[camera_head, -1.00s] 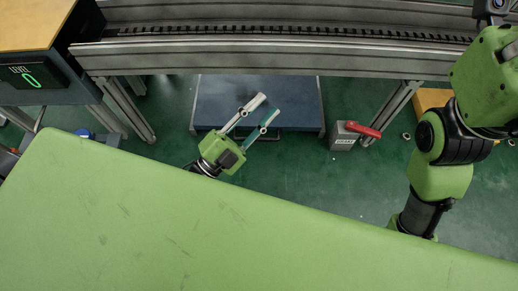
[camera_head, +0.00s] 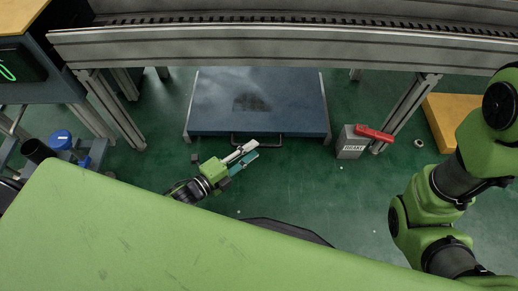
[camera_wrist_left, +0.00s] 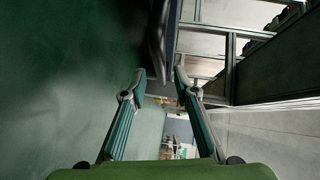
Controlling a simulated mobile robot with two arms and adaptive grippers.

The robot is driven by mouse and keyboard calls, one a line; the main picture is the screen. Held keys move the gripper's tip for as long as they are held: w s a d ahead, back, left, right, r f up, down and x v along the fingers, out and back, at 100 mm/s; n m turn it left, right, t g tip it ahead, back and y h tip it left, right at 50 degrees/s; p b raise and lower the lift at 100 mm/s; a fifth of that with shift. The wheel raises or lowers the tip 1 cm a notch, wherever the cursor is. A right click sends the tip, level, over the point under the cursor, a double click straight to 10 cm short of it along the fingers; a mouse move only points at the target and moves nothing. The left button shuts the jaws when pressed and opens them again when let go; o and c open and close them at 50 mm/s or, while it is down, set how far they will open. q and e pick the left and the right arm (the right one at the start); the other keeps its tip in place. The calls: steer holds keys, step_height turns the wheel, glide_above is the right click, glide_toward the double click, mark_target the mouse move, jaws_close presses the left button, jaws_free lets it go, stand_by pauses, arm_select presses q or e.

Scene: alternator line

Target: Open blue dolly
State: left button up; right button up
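The blue dolly (camera_head: 295,112) is a flat blue platform on the floor under the conveyor, with a dark worn patch on top. Its dark bar handle (camera_head: 262,137) runs along its near edge. My left gripper (camera_head: 254,149) is just in front of the handle, its fingers directed towards it; contact cannot be told. In the left wrist view its two fingers (camera_wrist_left: 159,79) are apart with nothing clearly between them. A dark edge, seemingly the dolly's, shows just beyond the tips. My right arm is at the right; its gripper is out of view.
A grey brake box (camera_head: 351,146) with a red lever stands right of the dolly. Conveyor legs (camera_head: 409,110) stand on both sides. A yellow block (camera_head: 446,118) lies at the right. My green body covers the foreground. Green floor is clear between the gripper and the brake box.

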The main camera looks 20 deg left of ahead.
arm_select(q)
steer(key=b+x, duration=0.1)
steer(key=x, duration=0.2)
steer(key=shift+f, duration=0.1)
steer(key=shift+w+d, duration=0.3)
steer(key=shift+w, duration=0.2)
jaws_close()
steer(key=shift+s, duration=0.1)
